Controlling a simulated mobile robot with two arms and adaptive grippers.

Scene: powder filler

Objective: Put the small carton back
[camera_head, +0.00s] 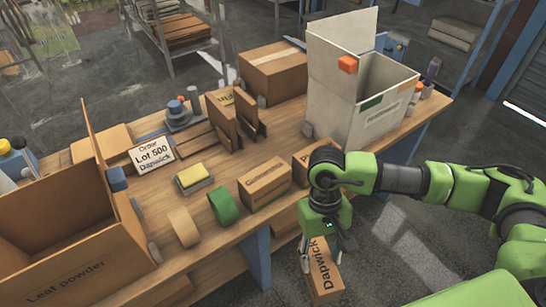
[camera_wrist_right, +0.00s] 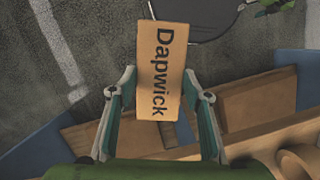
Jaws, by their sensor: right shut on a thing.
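A small brown carton marked "Dapwick" (camera_head: 323,272) is held by my right gripper (camera_head: 321,248), off the near edge of the table and over the floor. In the right wrist view the carton (camera_wrist_right: 161,70) stands between the two fingers (camera_wrist_right: 160,96), its label turned sideways. My left gripper is not in view. A similar small carton with a partly legible label (camera_head: 266,182) stands on the table near its front edge. Another carton (camera_head: 301,168) stands to its right, partly hidden behind my right arm.
An open "Leaf powder" box (camera_head: 70,270) is at left, a tall white bin (camera_head: 385,110) at right.

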